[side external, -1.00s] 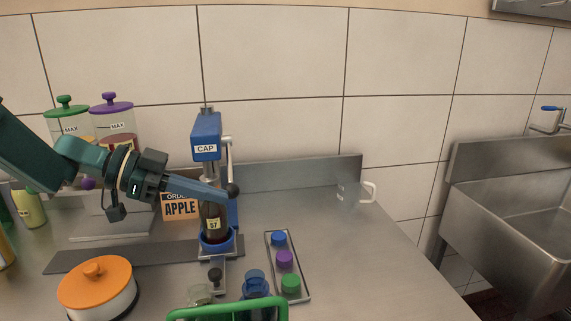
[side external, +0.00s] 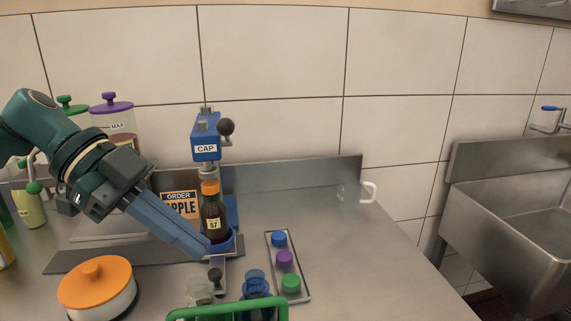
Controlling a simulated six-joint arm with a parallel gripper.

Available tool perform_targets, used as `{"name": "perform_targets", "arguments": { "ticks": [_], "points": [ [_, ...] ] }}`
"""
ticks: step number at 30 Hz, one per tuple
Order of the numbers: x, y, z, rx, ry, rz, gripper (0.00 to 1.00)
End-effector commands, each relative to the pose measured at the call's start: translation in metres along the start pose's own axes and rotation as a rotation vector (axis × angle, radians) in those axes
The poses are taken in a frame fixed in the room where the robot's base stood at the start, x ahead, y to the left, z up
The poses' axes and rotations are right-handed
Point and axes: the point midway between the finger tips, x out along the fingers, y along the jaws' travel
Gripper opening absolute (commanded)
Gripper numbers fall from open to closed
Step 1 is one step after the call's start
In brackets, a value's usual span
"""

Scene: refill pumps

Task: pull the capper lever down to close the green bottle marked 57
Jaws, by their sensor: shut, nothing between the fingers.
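The blue capper (side external: 206,137) marked CAP stands at the back of the counter. Its lever is up, with the dark ball knob (side external: 226,127) beside the top of the head. The bottle marked 57 (side external: 213,222) stands upright in the capper's blue base (side external: 232,240). It looks dark brown rather than green, and an orange cap (side external: 210,187) sits on its neck under the head. My gripper (side external: 200,250) is shut and empty, low in front and to the left of the bottle, well below the knob. Its tips overlap the base's left edge; I cannot tell whether they touch.
A tray of blue, purple and green caps (side external: 302,288) lies right of the capper. An orange-lidded pot (side external: 96,287) and a green-handled carrier (side external: 228,310) stand in front. The counter's right side is clear except for a mug (side external: 368,192).

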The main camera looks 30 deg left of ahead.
Motion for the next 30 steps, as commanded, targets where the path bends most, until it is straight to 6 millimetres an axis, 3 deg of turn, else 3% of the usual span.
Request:
{"name": "perform_targets", "arguments": {
  "ticks": [3, 9, 14, 21, 30],
  "points": [
    [0.003, 0.033, 0.009, -0.058, -0.144, 0.019, 0.00],
    [-0.004, 0.058, 0.037, -0.238, -0.344, -0.094, 0.00],
    [-0.015, 0.059, 0.059, -0.415, -0.427, -0.270, 0.00],
    [-0.034, 0.044, 0.086, -0.744, -0.430, -0.554, 0.00],
    [-0.039, 0.037, 0.094, -0.963, -0.380, -0.666, 0.00]
  ]
}}
